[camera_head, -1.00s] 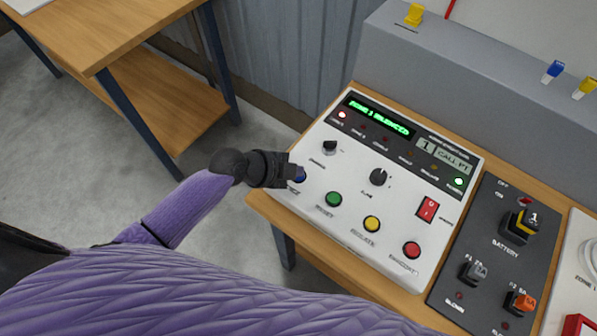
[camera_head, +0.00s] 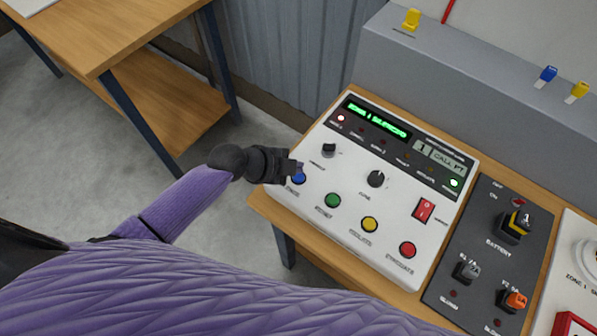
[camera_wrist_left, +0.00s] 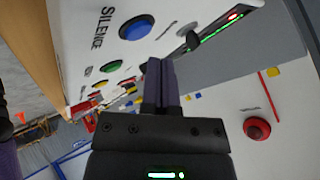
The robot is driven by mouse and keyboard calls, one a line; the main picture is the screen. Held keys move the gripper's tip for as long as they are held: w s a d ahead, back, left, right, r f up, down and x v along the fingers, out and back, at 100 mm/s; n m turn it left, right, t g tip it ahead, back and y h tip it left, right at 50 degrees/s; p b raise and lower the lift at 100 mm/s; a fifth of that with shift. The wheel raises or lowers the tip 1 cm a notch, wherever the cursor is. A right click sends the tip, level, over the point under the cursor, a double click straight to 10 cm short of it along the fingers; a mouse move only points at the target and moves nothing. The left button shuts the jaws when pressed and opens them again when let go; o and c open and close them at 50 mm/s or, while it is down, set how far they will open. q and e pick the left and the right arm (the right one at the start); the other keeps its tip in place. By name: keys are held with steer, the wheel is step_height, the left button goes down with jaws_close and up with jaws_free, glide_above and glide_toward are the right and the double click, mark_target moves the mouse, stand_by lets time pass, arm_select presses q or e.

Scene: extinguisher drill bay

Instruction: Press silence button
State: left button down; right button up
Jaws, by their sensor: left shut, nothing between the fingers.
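The white alarm panel (camera_head: 315,224) sits on a wooden bench, its green display (camera_head: 378,117) reading what looks like "ZONE 1 SILENCED". The blue silence button (camera_head: 299,178) is at the panel's near left corner; in the left wrist view the blue button (camera_wrist_left: 136,28) shows whole beside the word SILENCE. My left gripper (camera_head: 297,166) is shut and empty, just above and beyond the blue button in the head view. In the wrist view its fingertips (camera_wrist_left: 160,66) are clear of the button. My right gripper is out of view.
Green (camera_head: 333,200), yellow (camera_head: 370,224) and red (camera_head: 407,250) buttons line the panel's front. Two black knobs and a red rocker switch (camera_head: 424,210) stand behind. A dark battery panel (camera_head: 461,247) lies to the right. A wooden table (camera_head: 110,40) stands at left.

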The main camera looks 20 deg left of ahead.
arm_select(q)
step_height(320, 180, up, 4)
steer(key=p, duration=0.3)
steer(key=shift+r, duration=0.15)
stand_by(0.4)
